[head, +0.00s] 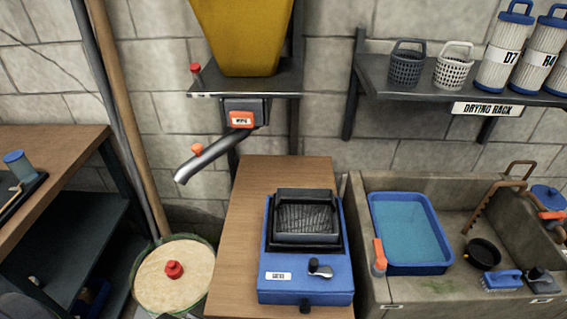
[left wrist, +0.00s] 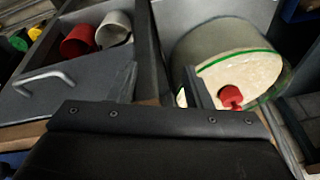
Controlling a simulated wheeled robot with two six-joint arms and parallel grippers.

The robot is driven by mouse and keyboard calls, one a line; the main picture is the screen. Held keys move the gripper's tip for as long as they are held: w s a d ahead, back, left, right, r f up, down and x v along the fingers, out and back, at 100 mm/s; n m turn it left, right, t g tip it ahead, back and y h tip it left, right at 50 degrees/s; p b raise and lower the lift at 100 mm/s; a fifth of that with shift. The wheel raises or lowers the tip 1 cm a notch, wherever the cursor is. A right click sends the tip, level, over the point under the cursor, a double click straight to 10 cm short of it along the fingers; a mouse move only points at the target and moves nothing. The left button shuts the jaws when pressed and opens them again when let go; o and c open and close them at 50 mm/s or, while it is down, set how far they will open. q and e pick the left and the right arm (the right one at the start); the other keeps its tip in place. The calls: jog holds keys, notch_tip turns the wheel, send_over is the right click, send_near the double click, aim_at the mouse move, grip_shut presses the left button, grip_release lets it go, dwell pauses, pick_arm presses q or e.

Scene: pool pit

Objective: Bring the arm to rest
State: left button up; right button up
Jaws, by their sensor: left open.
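My left gripper (left wrist: 163,84) shows in the left wrist view, its two dark fingers spread apart with nothing between them. Beyond the fingers is a round drum with a pale lid and a red knob (left wrist: 231,97). Left of the fingers is an open drawer or compartment holding a red cup (left wrist: 79,42) and a pale cup (left wrist: 114,29). No arm or gripper shows in the head view. My right gripper is in neither view.
In the head view a wooden bench (head: 235,215) bears a blue device (head: 306,283). Right is a stone sink (head: 364,215) with a blue basin (head: 438,228). The drum lid (head: 172,262) is low left, beside leaning poles. A yellow hopper (head: 240,35) hangs above.

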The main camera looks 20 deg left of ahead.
pick_arm(q)
notch_tip(320, 180, down, 10)
jog(key=f, duration=0.1)
jog(key=s+f+g, duration=0.2)
jog(key=s+f, duration=1.5)
jog(key=f, duration=0.2)
jog(key=shift+d+f+h, duration=0.25)
jog(key=shift+d+h, duration=0.05)
jog(key=shift+d, duration=0.05)
jog(key=shift+s, duration=0.1)
jog(key=shift+c, duration=0.3)
